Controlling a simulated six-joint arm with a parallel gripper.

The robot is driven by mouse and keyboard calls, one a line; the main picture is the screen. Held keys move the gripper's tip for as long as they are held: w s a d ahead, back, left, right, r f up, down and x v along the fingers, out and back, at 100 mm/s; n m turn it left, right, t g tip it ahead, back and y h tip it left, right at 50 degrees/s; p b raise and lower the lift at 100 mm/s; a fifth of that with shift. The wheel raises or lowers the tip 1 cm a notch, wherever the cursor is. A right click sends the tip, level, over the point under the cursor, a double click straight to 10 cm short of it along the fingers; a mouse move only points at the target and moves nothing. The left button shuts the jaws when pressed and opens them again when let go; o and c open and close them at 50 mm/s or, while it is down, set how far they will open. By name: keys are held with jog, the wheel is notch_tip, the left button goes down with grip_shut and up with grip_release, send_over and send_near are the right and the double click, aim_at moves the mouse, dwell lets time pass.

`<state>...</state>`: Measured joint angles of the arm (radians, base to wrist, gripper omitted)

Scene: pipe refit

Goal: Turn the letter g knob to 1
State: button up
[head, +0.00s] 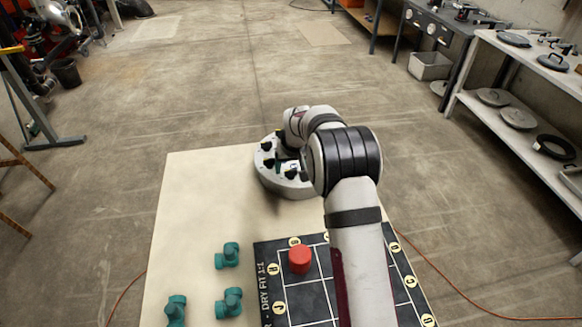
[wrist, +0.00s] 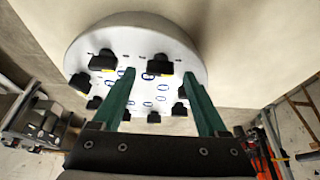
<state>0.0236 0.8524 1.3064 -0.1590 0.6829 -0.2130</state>
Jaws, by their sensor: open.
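A round pale dial unit (wrist: 215,65) with several black knobs and blue numerals fills much of the wrist view. In the head view the same round unit (head: 262,178) stands at the far end of the cream table, partly hidden by my arm. My gripper (wrist: 157,74) is open, its two green fingers spread over the unit. One black knob (wrist: 159,65) shows between the fingertips; I cannot tell whether they touch it. Another black knob (wrist: 104,60) is just left of the left finger. The letters are too small to read, so I cannot tell which knob is g.
The cream table (head: 195,200) has free room left of the unit. Several teal pipe fittings (head: 228,255) stand near the front. A black grid board (head: 268,257) with a red cap (head: 300,259) lies at the front right.

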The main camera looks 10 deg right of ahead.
jog(key=shift+w+f, duration=0.25)
jog(key=shift+f, duration=0.4)
jog(key=shift+c, duration=0.2)
grip_shut()
jog(key=m+h, duration=0.1)
jog(key=m, duration=0.2)
jog(key=m+h, duration=0.1)
jog(key=m, duration=0.1)
jog(key=shift+a+m+g, duration=0.2)
jog(key=shift+m+g, duration=0.1)
jog(key=shift+m, duration=0.1)
jog(key=m+h, duration=0.1)
jog(key=m, duration=0.2)
jog(key=m+g, duration=0.1)
jog(key=m, duration=0.1)
jog(key=shift+w+a+m+g+h, duration=0.1)
jog(key=shift+m+g+h, duration=0.2)
jog(key=shift+m+h, duration=0.1)
